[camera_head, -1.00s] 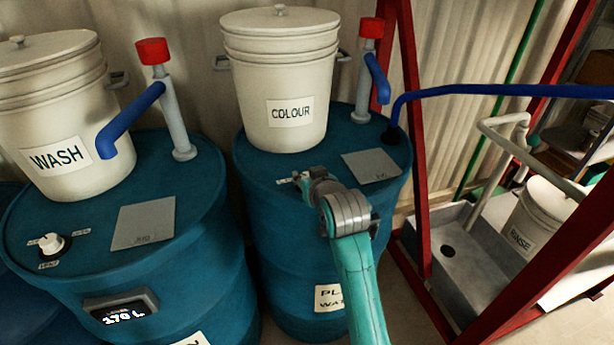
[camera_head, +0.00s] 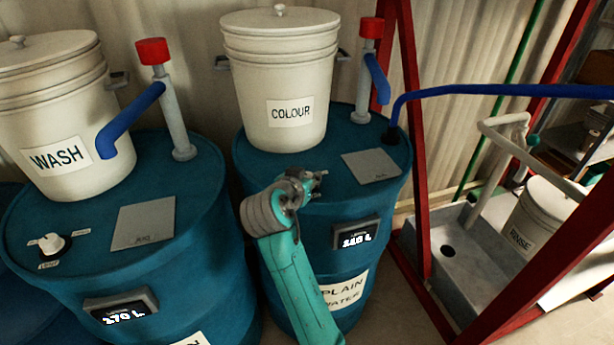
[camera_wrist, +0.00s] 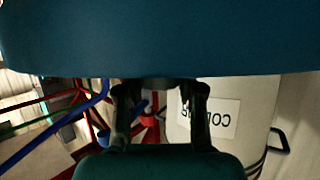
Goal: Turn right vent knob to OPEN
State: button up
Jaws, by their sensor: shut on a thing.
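The right vent knob is on top of the right blue drum (camera_head: 270,170), under my gripper (camera_head: 315,184); my gripper hides it in the head view. A small pale label shows in part beside the fingers. In the wrist view my gripper's two fingers (camera_wrist: 160,90) reach to the drum's top, which fills the upper part of the picture. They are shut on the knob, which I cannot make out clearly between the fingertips. I cannot read which mark the knob points to.
The COLOUR bucket (camera_head: 278,85) stands on the same drum behind my gripper. A grey pipe with a red cap (camera_head: 371,28) and a grey plate (camera_head: 371,167) are to its right. A red frame (camera_head: 412,130) stands at right.

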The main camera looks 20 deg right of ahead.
jog(key=m+g+h, duration=0.4)
jog(key=m+g, duration=0.1)
jog(key=shift+m, duration=0.3)
jog(key=m+g+h, duration=0.1)
jog(key=m+g, duration=0.3)
jog(key=g, duration=0.1)
jog(key=shift+m+g, duration=0.3)
jog(key=shift+m, duration=0.1)
jog(key=shift+d+f, duration=0.1)
jog(key=o, duration=1.1)
jog(key=shift+o, duration=0.2)
